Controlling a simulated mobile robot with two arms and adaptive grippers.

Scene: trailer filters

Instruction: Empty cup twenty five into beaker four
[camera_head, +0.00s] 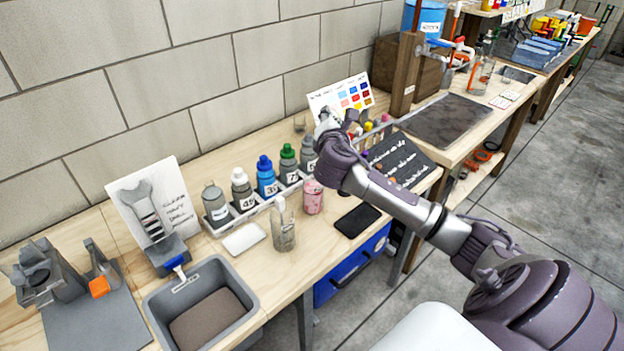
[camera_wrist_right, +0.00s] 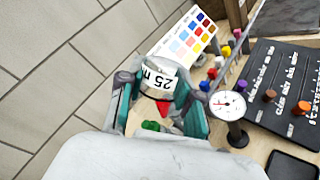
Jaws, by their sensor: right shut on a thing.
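My right gripper (camera_head: 340,128) is raised above the back of the workbench, near the colour chart. In the right wrist view its fingers (camera_wrist_right: 156,90) are shut on a cup with a white label reading "25 m" (camera_wrist_right: 158,77); the cup's body is mostly hidden. A clear beaker (camera_head: 284,238) stands near the bench's front with something upright in it. A pink container (camera_head: 313,198) stands behind it to the right. I cannot read a "four" on either. My left gripper is not in view.
Several numbered bottles (camera_head: 267,180) stand in a rack behind the beaker. A grey bin (camera_head: 250,290) is at the front left. A black slab (camera_head: 357,220) lies to the right. In the wrist view a round dial gauge (camera_wrist_right: 228,105) stands close to the right finger.

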